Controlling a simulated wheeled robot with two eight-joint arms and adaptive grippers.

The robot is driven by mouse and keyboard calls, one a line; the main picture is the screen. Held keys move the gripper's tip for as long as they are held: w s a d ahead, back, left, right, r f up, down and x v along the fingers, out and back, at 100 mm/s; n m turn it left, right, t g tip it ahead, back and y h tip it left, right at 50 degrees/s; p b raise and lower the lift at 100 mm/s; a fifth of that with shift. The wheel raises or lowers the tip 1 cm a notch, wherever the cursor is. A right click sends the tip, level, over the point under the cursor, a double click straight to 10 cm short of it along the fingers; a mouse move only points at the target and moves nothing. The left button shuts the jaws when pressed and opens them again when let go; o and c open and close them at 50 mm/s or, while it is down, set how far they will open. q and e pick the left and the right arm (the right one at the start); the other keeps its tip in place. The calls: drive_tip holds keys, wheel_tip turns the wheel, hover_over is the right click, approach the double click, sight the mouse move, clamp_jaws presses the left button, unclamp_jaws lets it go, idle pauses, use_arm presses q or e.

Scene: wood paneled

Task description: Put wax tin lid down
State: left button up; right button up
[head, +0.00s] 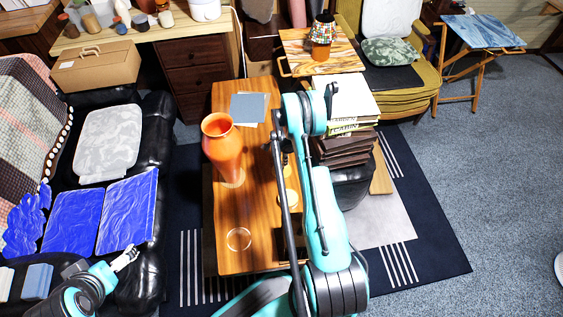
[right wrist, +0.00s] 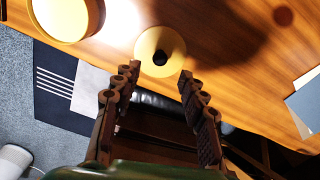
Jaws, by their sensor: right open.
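The wax tin lid appears to be the pale yellow disc with a black knob (right wrist: 146,42) in the right wrist view. It lies on the wooden table (right wrist: 235,70). My right gripper (right wrist: 160,74) is open, and the disc shows just beyond the gap between its fingertips, with nothing held. A larger round yellow tin (right wrist: 62,18) stands on the table to the left of the disc in that view. In the head view my right arm partly covers the tin (head: 292,198) and the disc. My left gripper (head: 126,257) is at the lower left by the black sofa.
An orange vase (head: 222,143) and blue-grey papers (head: 248,108) are on the table. A clear ring (head: 238,239) lies near its front end. Stacked books (head: 343,150) stand close on the right. Bare wood shows around the ring.

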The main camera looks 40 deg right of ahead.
wheel_tip(320, 180, up, 5)
drive_tip(key=p, duration=0.1)
wheel_tip(320, 180, up, 9)
drive_tip(key=n+t, duration=0.1)
drive_tip(key=n, duration=0.2)
hover_over(281, 167)
drive_tip(key=w+a, duration=0.2)
drive_tip(key=a, duration=0.2)
drive_tip(key=s+a+r+n+t, duration=0.1)
drive_tip(key=s+a+r+n, duration=0.15)
drive_tip(key=a+r, duration=0.4)
drive_tip(key=s+a+r+n+t, duration=0.1)
drive_tip(key=a+r+n, duration=0.2)
drive_tip(key=r, duration=0.7)
drive_tip(key=s+a+r+n+t, duration=0.2)
drive_tip(key=s+a+r+n, duration=0.2)
drive_tip(key=s, duration=0.5)
drive_tip(key=s+a+r+n+t, duration=0.2)
drive_tip(key=s+a+r+n, duration=0.2)
drive_tip(key=s+a+n, duration=0.4)
drive_tip(key=s+a, duration=0.1)
drive_tip(key=a, duration=0.1)
drive_tip(key=shift+a+r, duration=0.3)
drive_tip(key=shift+a, duration=0.1)
